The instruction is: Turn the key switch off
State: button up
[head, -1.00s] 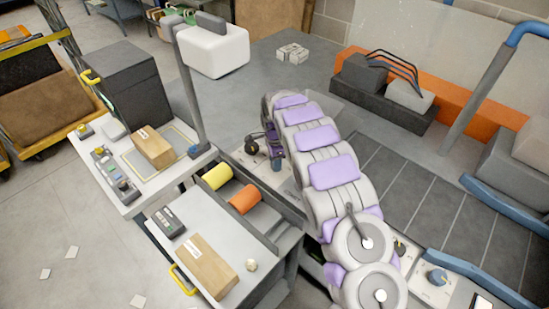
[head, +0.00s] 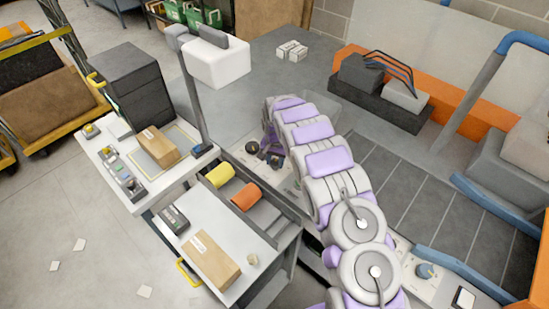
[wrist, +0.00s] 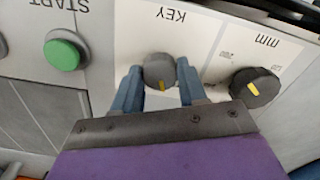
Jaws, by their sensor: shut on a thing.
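The key switch (wrist: 159,69) is a round dark grey knob under the word KEY, which appears upside down in the wrist view. A yellow mark on its face points nearly straight down in the picture. My gripper (wrist: 157,82) has its two blue fingers on either side of this knob and is shut on it. In the head view my gripper (head: 270,150) is small at the far end of my arm, over a light panel, and the knob in it cannot be made out.
A second dark knob (wrist: 254,86) marked mm sits close to the right of my gripper. A green START button (wrist: 63,52) is to the left.

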aim_at(274, 161)
jog(key=shift+w+r+n+p, duration=0.15)
jog(key=shift+n+p, duration=0.3)
jog(key=shift+n, duration=0.7)
jog(key=shift+w+r+n+p, duration=0.15)
jog(key=shift+n+p, duration=0.25)
jog(key=shift+n, duration=0.75)
jog(key=shift+f, duration=0.1)
jog(key=o, duration=1.1)
jog(key=shift+s+a+f, duration=0.1)
jog(key=shift+s+f, duration=0.05)
jog(key=shift+c, duration=0.2)
notch_tip(274, 161, up, 17)
jog(key=p, duration=0.1)
